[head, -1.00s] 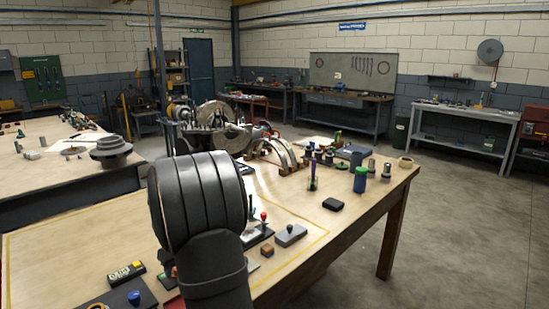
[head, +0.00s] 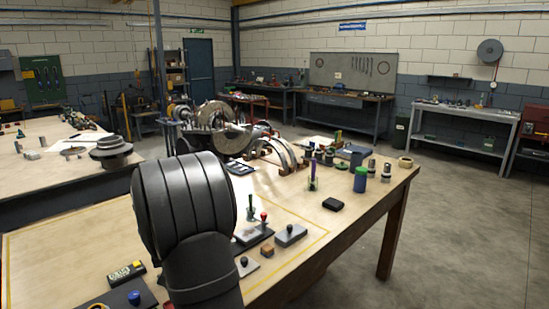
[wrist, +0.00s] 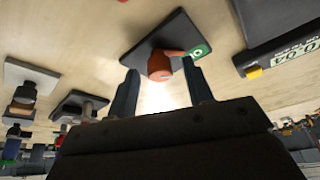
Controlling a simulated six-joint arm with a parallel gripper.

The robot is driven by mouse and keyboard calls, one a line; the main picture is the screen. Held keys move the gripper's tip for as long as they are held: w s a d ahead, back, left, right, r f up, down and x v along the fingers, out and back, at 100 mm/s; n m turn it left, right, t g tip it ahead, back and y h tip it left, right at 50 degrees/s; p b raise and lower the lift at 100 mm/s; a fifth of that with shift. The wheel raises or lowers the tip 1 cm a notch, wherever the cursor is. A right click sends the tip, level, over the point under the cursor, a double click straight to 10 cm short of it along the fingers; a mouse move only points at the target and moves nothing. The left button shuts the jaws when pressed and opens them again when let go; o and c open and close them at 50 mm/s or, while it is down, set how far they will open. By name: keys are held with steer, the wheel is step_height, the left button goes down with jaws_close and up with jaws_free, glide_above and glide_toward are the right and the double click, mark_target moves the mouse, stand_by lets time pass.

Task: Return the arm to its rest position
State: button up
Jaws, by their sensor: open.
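My gripper (wrist: 163,92) shows in the wrist view with its two dark fingers spread apart, open, with nothing held between them. Beyond the fingertips, an orange-red knob (wrist: 160,66) stands on a dark square plate (wrist: 150,30) with a green tag (wrist: 200,50) beside it. I cannot tell from this view how far the fingers are from the knob. In the head view my own dark arm fills the lower middle and hides the gripper and part of the table.
The wooden table (head: 75,235) bears a yellow-lined area. A grey block with a knob (head: 290,235), a small wooden block (head: 267,251), a black box (head: 332,204) and a blue jar with a green lid (head: 360,180) lie right of my arm. A digital display box (head: 125,272) lies left.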

steer(key=shift+a+m+h, duration=0.15)
steer(key=shift+m+h, duration=0.55)
steer(key=shift+m, duration=1.1)
steer(key=v, duration=0.6)
steer(key=shift+s+r, duration=0.2)
steer(key=shift+r, duration=0.1)
steer(key=o, duration=1.2)
steer(key=shift+c, duration=0.2)
steer(key=s+a+r+n+g, duration=0.2)
steer(key=s+a+r+n, duration=0.3)
steer(key=s+a+r, duration=0.5)
steer(key=s+a+r+n+g, duration=0.3)
steer(key=s+a, duration=0.5)
steer(key=a, duration=0.6)
step_height(320, 180, down, 9)
steer(key=n+t, duration=0.1)
steer(key=shift+w+d+f, duration=0.15)
steer(key=shift+w+d, duration=0.05)
